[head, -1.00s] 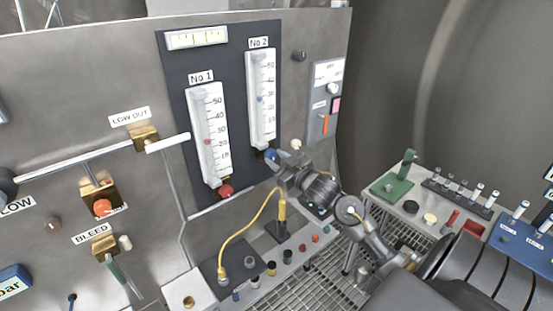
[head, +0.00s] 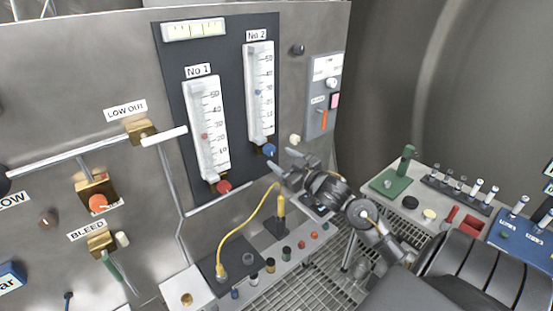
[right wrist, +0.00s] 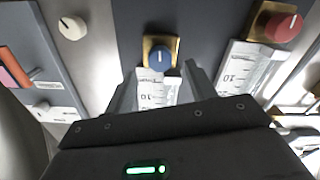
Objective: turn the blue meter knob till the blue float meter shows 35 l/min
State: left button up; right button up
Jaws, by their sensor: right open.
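The blue meter knob (head: 270,151) sits at the foot of the No 2 meter (head: 261,90), its white mark visible in the right wrist view (right wrist: 160,60). The small blue float (head: 258,92) stands close to the 30 mark; the exact value is too small to read. My right gripper (head: 283,161) is open and empty, just below and right of the knob, apart from it. In the right wrist view its fingertips (right wrist: 159,72) lie either side of the knob's line, short of it. My left gripper is not in view.
The No 1 meter (head: 208,130) with its red knob (head: 223,187) is left of No 2. A cream knob (head: 294,139) and a switch panel (head: 323,95) are to the right. A yellow cable (head: 240,222) and a bench shelf with small knobs lie below.

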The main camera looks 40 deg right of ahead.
jog(key=s+b, duration=0.1)
jog(key=s, duration=0.6)
jog(key=shift+b, duration=0.35)
